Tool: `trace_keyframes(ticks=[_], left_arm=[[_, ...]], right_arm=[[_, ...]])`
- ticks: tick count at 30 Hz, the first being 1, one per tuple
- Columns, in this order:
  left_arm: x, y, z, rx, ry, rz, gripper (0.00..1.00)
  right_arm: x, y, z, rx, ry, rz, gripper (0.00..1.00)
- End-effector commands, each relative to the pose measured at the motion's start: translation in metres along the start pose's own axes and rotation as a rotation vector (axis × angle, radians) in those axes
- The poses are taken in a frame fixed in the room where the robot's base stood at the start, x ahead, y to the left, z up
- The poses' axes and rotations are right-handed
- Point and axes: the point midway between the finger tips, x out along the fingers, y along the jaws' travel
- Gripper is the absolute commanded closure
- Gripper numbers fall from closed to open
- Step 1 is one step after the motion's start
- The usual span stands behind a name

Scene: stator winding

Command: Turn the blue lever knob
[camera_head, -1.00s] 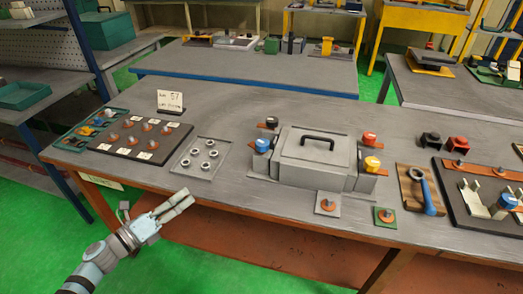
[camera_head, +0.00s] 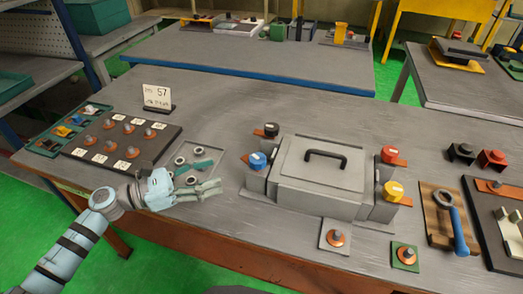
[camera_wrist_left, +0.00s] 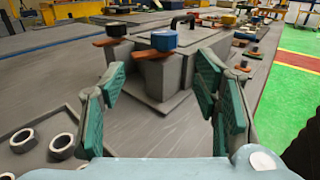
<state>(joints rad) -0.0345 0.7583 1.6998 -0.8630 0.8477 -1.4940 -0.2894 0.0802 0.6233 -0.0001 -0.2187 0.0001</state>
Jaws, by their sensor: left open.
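The blue lever knob (camera_head: 257,161) has a round blue cap over an orange lever. It sits on a grey block at the left end of the grey box with a black handle (camera_head: 318,180). My left gripper (camera_head: 213,177) is open and empty, left of the blue knob and above the tray of nuts, apart from the knob. In the left wrist view the blue knob (camera_wrist_left: 164,40) shows between and beyond the green-padded fingers, its orange lever pointing left. My right gripper is not in view.
A black knob (camera_head: 271,130) stands just behind the blue one. Red (camera_head: 389,154) and yellow (camera_head: 393,190) knobs are at the box's right end. The nut tray (camera_head: 213,148) lies below my left gripper. A blue-handled tool (camera_head: 458,225) lies on a board at right.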

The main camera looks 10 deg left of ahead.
Motion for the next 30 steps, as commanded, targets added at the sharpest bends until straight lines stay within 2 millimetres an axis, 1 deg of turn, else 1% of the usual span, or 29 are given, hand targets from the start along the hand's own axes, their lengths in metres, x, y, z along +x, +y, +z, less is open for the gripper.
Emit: trace_keyframes(ticks=[2,8,9,12,15,18,20,27,28,30], left_arm=[[0.013,0.0,0.003,0.0,-0.006,0.004,0.44],[0.067,0.002,0.005,-0.003,-0.007,0.011,0.44],[0.077,0.001,0.006,-0.003,-0.007,0.01,0.44],[0.1,0.002,0.004,-0.004,-0.005,0.01,0.44],[0.117,0.002,0.003,-0.003,-0.003,0.009,0.44],[0.128,0.002,0.002,-0.003,-0.001,0.008,0.44],[0.131,0.002,0.001,-0.002,0.0,0.007,0.44],[0.133,0.002,0.0,-0.001,0.001,0.007,0.44],[0.133,0.002,0.0,-0.001,0.001,0.006,0.45],[0.133,0.002,0.001,-0.001,0.001,0.006,0.57]], right_arm=[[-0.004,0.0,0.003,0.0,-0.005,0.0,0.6],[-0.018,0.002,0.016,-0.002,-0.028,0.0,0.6],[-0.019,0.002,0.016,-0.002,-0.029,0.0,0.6],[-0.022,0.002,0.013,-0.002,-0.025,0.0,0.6],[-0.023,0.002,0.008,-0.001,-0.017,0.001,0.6],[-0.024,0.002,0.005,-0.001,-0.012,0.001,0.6],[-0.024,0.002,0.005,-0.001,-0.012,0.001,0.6],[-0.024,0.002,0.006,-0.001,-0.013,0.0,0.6],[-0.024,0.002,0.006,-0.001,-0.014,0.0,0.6],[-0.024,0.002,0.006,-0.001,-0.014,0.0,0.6]])
